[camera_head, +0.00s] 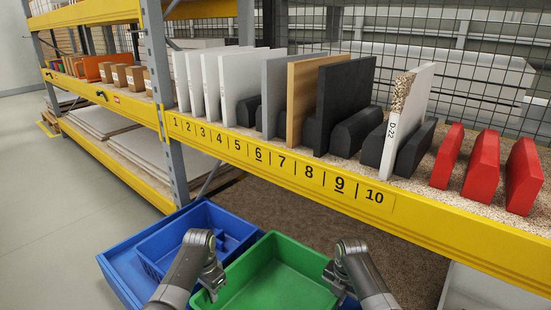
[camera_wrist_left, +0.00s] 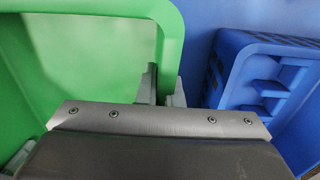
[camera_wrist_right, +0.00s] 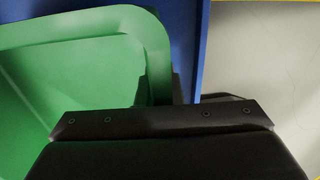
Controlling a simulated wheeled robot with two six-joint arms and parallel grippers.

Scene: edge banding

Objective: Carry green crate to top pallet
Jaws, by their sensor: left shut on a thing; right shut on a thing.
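The green crate (camera_head: 275,283) is at the bottom centre of the head view, open at the top and empty where I see it. My left gripper (camera_head: 212,286) is shut on its left wall, and my right gripper (camera_head: 336,284) is shut on its right wall. The green crate fills the left of the left wrist view (camera_wrist_left: 90,45) and of the right wrist view (camera_wrist_right: 70,75). In both wrist views the fingertips are partly hidden behind the wrist housing. I cannot tell whether the crate hangs free or rests on the blue surface below. I cannot pick out a top pallet.
A blue crate with compartments (camera_head: 150,262) stands just left of the green crate, on a larger blue base (camera_head: 116,267). A yellow shelf beam (camera_head: 450,224) crosses close behind. Upright boards and red blocks (camera_head: 481,165) stand on the shelf. Open floor (camera_head: 60,220) lies at left.

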